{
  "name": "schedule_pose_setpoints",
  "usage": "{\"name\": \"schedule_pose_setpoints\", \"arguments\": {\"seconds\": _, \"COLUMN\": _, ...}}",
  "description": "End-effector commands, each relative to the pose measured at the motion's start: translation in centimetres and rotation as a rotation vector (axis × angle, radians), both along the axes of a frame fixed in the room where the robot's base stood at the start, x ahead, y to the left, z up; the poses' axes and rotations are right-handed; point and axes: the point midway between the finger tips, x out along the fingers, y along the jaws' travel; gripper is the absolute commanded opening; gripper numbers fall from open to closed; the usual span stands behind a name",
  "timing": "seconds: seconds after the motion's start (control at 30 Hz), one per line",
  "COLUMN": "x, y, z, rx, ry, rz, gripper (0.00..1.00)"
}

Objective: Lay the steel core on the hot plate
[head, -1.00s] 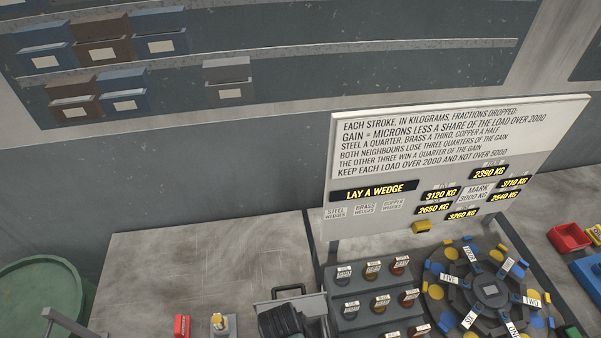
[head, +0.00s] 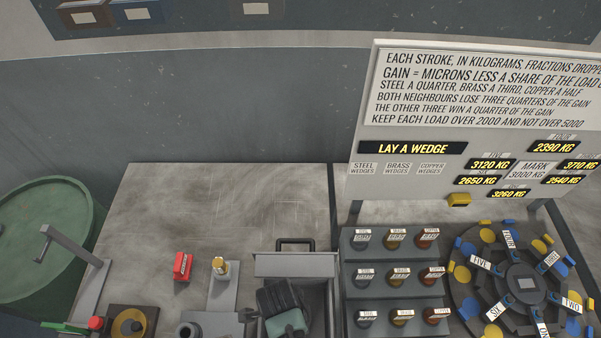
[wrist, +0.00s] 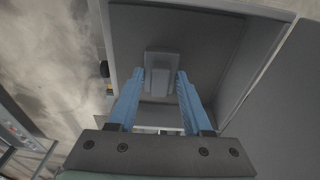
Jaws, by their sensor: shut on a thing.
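In the wrist view my gripper (wrist: 160,78) has its two blue fingers on either side of a small grey block (wrist: 162,72), which I take to be the steel core. It is shut on this block, inside or just above an open grey bin (wrist: 232,60). In the head view the dark body of my gripper (head: 278,297) is over the same bin (head: 295,264); its fingertips and the core are hidden there. A dark square plate with an orange-brown disc (head: 130,323) at the lower left may be the hot plate; I cannot be sure.
A red block (head: 182,266) and a brass-topped piece (head: 220,268) stand left of the bin. A rack of labelled knobs (head: 396,272) and a round numbered dial (head: 520,285) are to the right. A green drum (head: 45,235) stands far left. The bench (head: 225,205) behind is clear.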

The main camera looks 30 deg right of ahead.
Motion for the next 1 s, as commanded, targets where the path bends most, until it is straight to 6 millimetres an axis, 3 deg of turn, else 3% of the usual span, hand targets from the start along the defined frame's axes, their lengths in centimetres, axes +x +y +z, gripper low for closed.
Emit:
{"name": "schedule_pose_setpoints", "arguments": {"seconds": 0.4, "x": 0.1, "y": 0.04, "z": -0.48, "rx": -0.001, "ry": -0.003, "rz": -0.001, "gripper": 0.0}}
{"name": "schedule_pose_setpoints", "arguments": {"seconds": 0.43, "x": 0.03, "y": 0.06, "z": -0.43, "rx": 0.0, "ry": -0.001, "rz": -0.001, "gripper": 0.55}}
{"name": "schedule_pose_setpoints", "arguments": {"seconds": 0.57, "x": 0.02, "y": 0.06, "z": -0.41, "rx": -0.001, "ry": -0.001, "rz": -0.001, "gripper": 0.78}}
{"name": "schedule_pose_setpoints", "arguments": {"seconds": 1.0, "x": 0.08, "y": 0.1, "z": 0.51, "rx": -0.001, "ry": -0.002, "rz": -0.001, "gripper": 0.8}}
